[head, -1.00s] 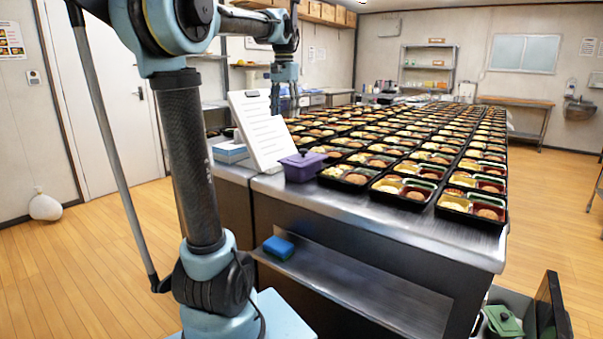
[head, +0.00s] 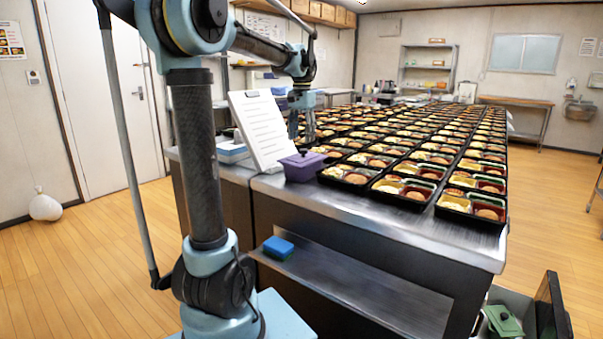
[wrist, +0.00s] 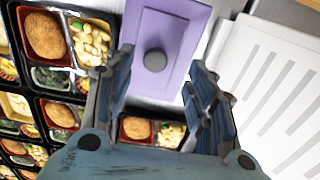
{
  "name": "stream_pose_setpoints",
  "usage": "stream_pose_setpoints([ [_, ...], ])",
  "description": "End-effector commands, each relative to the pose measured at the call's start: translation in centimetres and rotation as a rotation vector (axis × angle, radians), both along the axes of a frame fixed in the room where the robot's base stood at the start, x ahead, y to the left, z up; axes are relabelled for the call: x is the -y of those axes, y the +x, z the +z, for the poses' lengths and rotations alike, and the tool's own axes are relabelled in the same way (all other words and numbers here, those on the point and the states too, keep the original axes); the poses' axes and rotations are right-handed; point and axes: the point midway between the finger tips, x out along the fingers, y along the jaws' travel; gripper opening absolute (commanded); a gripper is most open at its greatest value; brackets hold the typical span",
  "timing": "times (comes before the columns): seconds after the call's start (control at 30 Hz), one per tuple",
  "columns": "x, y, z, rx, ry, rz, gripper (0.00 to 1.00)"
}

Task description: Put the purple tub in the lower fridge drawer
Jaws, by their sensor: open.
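The purple tub (head: 303,166) stands on the near left part of the steel counter, with a lid and a small dark knob. In the wrist view the purple tub (wrist: 169,41) shows from above, its knob just beyond the fingertips. My gripper (head: 302,136) is above the counter over the tub. In the wrist view my gripper (wrist: 158,72) is open and empty, its fingers either side of the knob's line. At the lower right a drawer (head: 516,298) stands open with a green lidded tub (head: 503,321) in it; whether it is the lower fridge drawer I cannot tell.
Rows of filled bento trays (head: 408,187) cover the counter just right of the tub. A white board with printed lines (head: 261,130) leans close behind it on the left. A blue sponge (head: 278,247) lies on the shelf below. The counter's front strip (head: 420,228) is clear.

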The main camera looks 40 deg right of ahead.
Motion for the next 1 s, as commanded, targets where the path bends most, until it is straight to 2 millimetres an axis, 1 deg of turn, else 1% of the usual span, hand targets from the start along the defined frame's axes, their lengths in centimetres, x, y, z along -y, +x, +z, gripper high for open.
stream_pose_setpoints([
  [0.1,0.0,0.0,-1.0,0.000,0.000,0.000,0.51],
  [0.27,0.1,0.0,-1.7,0.000,0.000,0.000,0.51],
  [0.47,0.7,-0.2,-4.3,0.000,0.000,-0.001,0.51],
  [0.6,0.6,-0.2,-5.8,0.000,0.000,0.000,0.51],
  [0.73,0.6,-0.2,-6.5,0.000,0.000,0.000,0.51],
  [0.93,0.6,-0.2,-6.5,0.000,0.000,0.000,0.51],
  [0.97,0.6,-0.2,-6.5,0.000,0.000,0.000,0.49],
  [1.0,0.6,-0.2,-6.5,0.000,0.000,0.000,0.40],
])
